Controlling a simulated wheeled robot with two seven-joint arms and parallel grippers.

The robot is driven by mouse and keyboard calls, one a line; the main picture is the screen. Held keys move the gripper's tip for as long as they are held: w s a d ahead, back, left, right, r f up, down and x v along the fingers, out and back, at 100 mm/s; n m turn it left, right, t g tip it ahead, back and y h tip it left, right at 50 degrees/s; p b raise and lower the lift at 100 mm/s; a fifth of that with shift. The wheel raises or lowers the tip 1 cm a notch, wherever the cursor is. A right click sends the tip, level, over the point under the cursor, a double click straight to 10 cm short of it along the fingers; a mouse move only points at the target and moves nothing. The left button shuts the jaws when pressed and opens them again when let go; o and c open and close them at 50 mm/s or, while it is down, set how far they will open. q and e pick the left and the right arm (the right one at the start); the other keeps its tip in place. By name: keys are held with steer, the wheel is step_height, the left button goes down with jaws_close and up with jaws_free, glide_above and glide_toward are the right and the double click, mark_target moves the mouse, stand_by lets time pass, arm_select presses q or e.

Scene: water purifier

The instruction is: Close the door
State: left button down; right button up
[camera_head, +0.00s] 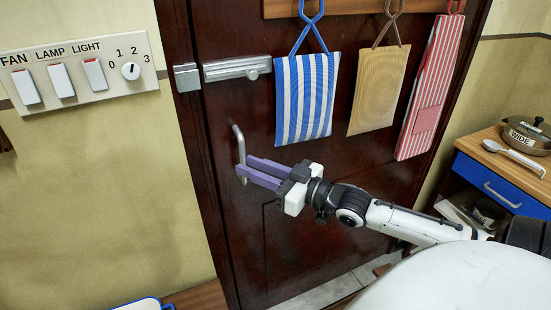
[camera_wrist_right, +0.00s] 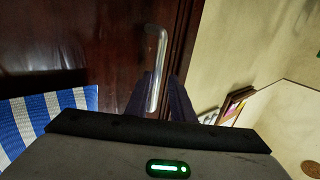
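The dark brown door (camera_head: 222,140) fills the middle of the head view; it also shows in the right wrist view (camera_wrist_right: 110,40). Its upright metal handle (camera_head: 238,142) is near the door's left edge. My right gripper (camera_head: 246,167) reaches in from the right, its purple fingers at the lower part of the handle. In the right wrist view the handle (camera_wrist_right: 155,60) runs down between the two dark fingers; whether they press on it is unclear. A metal bolt (camera_head: 237,68) sits above the handle, with a separate catch piece (camera_head: 187,77) on its left. Whether the door is ajar is unclear. My left gripper is out of view.
A blue-striped cloth (camera_head: 306,98), a tan cloth (camera_head: 379,90) and a red-striped one (camera_head: 431,88) hang on the door. A switch panel (camera_head: 80,71) is on the left wall. A cabinet with a blue drawer (camera_head: 500,188) stands at the right, a pan (camera_head: 526,134) on top.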

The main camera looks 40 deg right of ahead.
steer(key=v, duration=0.8)
steer(key=shift+p, duration=0.3)
steer(key=s+a+f+m+g+h, duration=0.1)
steer(key=s+a+f+g, duration=0.15)
steer(key=f, duration=0.65)
steer(key=s+a+f+m+g+h, duration=0.15)
steer(key=s+f, duration=0.25)
steer(key=f, duration=0.5)
steer(key=s+a+f+g, duration=0.2)
steer(key=s+a+f, duration=0.2)
steer(key=a+f, duration=0.2)
steer(key=s+a+f+n+g, duration=0.1)
steer(key=s+a+f+g, duration=0.2)
steer(key=a+f, duration=0.3)
steer(key=s+a, duration=0.1)
steer(key=a, duration=0.4)
steer(key=shift+f, duration=0.4)
